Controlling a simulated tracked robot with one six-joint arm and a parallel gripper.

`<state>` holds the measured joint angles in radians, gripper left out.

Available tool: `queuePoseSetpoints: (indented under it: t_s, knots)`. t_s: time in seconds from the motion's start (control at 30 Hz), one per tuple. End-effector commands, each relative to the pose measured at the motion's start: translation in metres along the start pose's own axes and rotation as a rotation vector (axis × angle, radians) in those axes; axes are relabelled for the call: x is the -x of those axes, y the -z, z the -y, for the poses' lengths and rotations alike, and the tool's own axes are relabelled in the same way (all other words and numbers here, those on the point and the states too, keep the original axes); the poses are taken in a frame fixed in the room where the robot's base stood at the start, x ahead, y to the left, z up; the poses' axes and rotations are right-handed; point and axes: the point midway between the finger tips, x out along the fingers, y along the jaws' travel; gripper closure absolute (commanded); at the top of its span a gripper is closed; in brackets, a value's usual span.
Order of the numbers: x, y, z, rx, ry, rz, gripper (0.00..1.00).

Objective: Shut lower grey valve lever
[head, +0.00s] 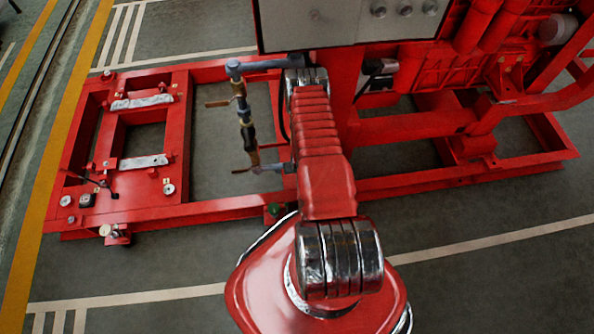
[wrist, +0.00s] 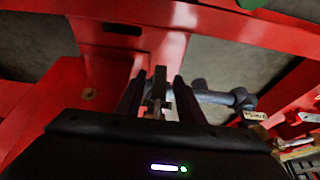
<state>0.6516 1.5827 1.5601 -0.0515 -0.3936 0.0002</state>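In the head view, a vertical pipe (head: 245,122) with grey elbows stands left of my arm. A small brownish lever (head: 241,171) sticks out left near its lower elbow, and another lever (head: 217,103) sits higher up. I cannot tell whether either is the lower grey valve lever. My gripper is hidden behind my arm there. In the wrist view, my gripper (wrist: 158,92) has its two dark fingers apart. A narrow greyish upright piece (wrist: 160,84), possibly the lever, shows between them, with gaps beside it. A grey pipe fitting (wrist: 217,96) lies just right of the fingers.
A red frame (head: 180,140) surrounds the pipe, with rails in front and at left. A grey panel box (head: 345,22) and red engine parts (head: 440,70) stand above and right. In the wrist view, red beams (wrist: 130,38) lie close beyond the fingers.

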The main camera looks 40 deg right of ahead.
Motion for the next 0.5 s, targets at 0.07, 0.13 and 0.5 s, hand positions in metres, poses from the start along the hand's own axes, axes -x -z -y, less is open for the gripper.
queuePoseSetpoints:
  t_s: [0.07, 0.13, 0.5]
  knots:
    - [0.0001, 0.0001, 0.0000, 0.000, 0.000, 0.000, 0.70]
    - [0.0001, 0.0001, 0.0000, 0.000, 0.000, 0.000, 0.75]
    - [0.0002, 0.0001, 0.0005, 0.001, 0.000, 0.000, 1.00]
